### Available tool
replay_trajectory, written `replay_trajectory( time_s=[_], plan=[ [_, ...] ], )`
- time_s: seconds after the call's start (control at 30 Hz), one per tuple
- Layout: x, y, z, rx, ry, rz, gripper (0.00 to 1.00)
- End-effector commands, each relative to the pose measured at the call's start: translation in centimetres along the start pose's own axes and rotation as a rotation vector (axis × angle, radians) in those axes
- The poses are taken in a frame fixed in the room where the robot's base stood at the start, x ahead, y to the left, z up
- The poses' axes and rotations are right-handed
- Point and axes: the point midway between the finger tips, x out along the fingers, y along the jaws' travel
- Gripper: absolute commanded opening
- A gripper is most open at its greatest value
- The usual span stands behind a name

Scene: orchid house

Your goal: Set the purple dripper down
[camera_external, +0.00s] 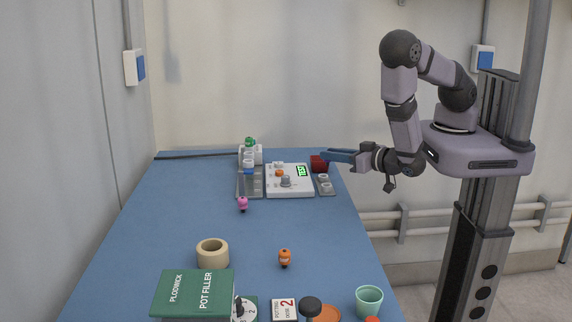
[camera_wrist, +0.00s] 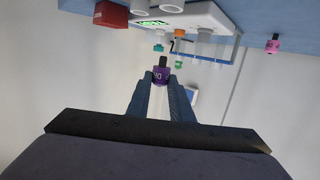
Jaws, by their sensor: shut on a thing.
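The purple dripper (camera_wrist: 160,75) is a small purple bottle with a dark tip and pale lettering, held between my fingertips in the wrist view. My gripper (camera_wrist: 160,84) is shut on it. In the outside view my gripper (camera_external: 325,155) reaches in from the right, at the back right edge of the blue table, by a red block (camera_external: 319,167). I cannot make out the purple dripper in that view. A pink dripper (camera_external: 242,204) stands left of the middle of the table, and an orange dripper (camera_external: 285,258) stands nearer the front.
A tape roll (camera_external: 212,245), a green box (camera_external: 193,286) and a mint cup (camera_external: 369,303) are in front. The middle of the table is largely clear.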

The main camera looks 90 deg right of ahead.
Motion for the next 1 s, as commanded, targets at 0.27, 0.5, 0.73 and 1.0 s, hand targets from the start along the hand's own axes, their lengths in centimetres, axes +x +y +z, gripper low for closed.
replay_trajectory(
  time_s=[0.27,0.5,0.73,1.0],
  plan=[
    [0.4,0.0,3.0,-0.003,0.0,0.0,0.0],
    [0.5,0.0,3.5,0.0,0.0,-0.001,0.0],
    [0.7,0.0,4.8,-0.003,0.0,0.0,0.0],
    [1.1,0.0,7.0,-0.002,0.0,-0.001,0.0]
  ],
)
